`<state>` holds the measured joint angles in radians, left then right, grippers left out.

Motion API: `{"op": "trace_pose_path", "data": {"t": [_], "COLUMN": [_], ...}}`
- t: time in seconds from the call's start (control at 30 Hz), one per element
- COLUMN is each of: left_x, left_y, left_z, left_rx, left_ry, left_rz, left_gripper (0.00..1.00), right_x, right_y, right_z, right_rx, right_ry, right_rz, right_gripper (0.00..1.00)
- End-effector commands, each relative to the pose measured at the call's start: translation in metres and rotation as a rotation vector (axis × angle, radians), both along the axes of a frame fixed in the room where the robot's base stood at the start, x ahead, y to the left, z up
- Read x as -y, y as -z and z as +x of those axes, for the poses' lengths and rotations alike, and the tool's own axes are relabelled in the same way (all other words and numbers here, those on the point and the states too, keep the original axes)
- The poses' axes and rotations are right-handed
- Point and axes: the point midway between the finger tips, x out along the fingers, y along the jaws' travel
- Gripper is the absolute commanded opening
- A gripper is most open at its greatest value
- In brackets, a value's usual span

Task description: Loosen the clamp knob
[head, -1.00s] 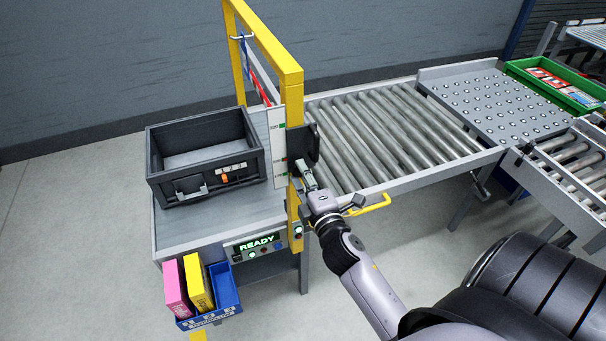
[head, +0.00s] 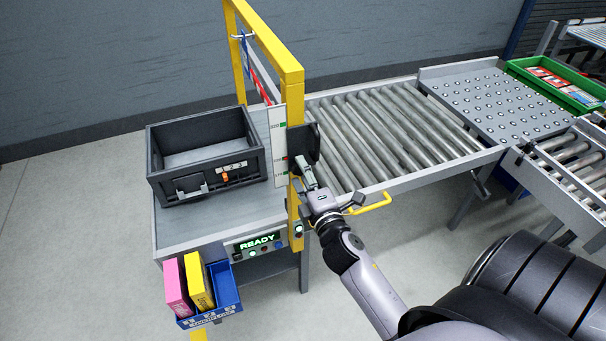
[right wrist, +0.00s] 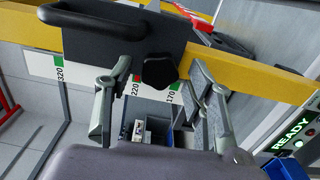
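The clamp knob (right wrist: 160,72) is black and lobed. In the right wrist view it sits at the lower edge of a dark plate (right wrist: 105,32) on the yellow post (right wrist: 228,62). My right gripper (right wrist: 156,82) is open, with one finger on each side of the knob and gaps visible between them. In the head view my right gripper (head: 306,174) is at the post beside the dark plate (head: 311,144), and the knob cannot be made out there. My left gripper is not in view.
The yellow frame (head: 292,95) carries a white scale (head: 279,150) with green and red marks. A dark bin (head: 165,186) stands on the table to its left. A roller conveyor (head: 375,145) lies right, with a yellow handle (head: 372,204) near my wrist. A READY panel (head: 257,244) is below.

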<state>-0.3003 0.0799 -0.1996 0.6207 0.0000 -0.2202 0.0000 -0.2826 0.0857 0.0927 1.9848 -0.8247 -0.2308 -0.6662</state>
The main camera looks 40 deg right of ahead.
Motion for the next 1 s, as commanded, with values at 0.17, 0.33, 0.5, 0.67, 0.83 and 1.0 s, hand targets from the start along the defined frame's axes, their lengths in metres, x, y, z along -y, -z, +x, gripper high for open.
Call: {"op": "trace_pose_path", "data": {"t": [0.17, 0.33, 0.5, 0.67, 0.83, 1.0], "left_x": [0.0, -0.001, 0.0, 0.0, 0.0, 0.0], "left_y": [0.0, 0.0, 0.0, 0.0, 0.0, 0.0], "left_z": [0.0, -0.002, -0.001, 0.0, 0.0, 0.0], "left_rx": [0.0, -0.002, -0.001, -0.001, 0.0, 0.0], "left_ry": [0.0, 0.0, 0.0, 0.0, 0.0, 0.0], "left_rz": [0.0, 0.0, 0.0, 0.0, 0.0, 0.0], "left_gripper": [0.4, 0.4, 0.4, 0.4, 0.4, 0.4], "right_x": [0.0, -0.001, -0.007, -0.013, -0.017, -0.017], "right_y": [0.0, 0.0, 0.001, 0.001, 0.0, 0.0], "right_z": [0.0, -0.005, -0.029, -0.055, -0.071, -0.073], "right_rx": [0.001, 0.0, -0.002, -0.002, 0.0, 0.0], "right_ry": [0.0, 0.001, 0.002, 0.002, 0.001, 0.0], "right_rz": [0.001, 0.002, 0.003, 0.003, 0.002, 0.0], "right_gripper": [0.51, 0.51, 0.51, 0.51, 0.51, 0.51]}}
